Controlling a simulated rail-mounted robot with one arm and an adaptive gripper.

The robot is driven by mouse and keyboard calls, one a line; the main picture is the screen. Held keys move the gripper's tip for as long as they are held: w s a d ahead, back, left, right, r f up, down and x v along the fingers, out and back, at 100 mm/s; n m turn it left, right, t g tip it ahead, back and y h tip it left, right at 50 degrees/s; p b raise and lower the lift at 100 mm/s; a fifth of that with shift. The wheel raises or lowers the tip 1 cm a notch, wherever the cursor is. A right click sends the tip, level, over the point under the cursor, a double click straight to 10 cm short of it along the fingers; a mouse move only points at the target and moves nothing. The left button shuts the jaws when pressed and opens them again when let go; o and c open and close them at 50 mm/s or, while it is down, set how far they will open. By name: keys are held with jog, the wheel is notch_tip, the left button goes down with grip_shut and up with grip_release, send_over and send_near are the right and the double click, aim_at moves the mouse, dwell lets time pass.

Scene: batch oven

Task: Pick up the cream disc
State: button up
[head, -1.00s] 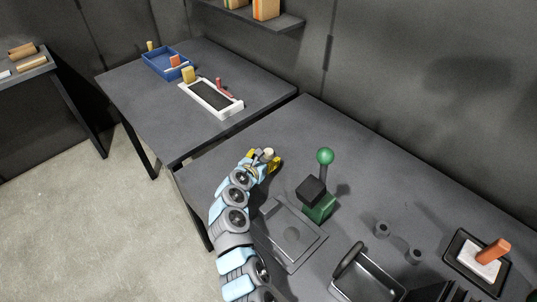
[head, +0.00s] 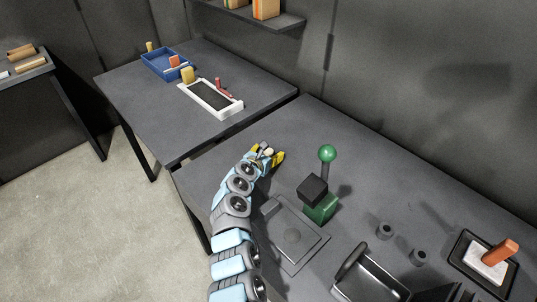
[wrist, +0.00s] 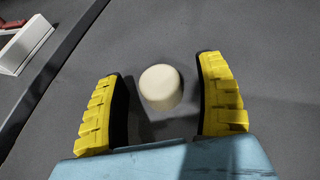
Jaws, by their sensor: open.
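The cream disc (wrist: 161,87) is a short, round, pale block. In the wrist view it sits on the grey table between the tips of my two yellow fingers, with a gap on each side. My gripper (wrist: 163,95) is open and empty around it.
A green block with a black top (head: 319,203) and a green-knobbed lever (head: 327,153) stand right of my gripper. A flat grey plate (head: 318,240) lies nearer. A white-framed tray (head: 237,112) and a blue bin (head: 150,62) are on the far table. Bare table lies around the disc.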

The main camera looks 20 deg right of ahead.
jog(key=c, duration=1.1)
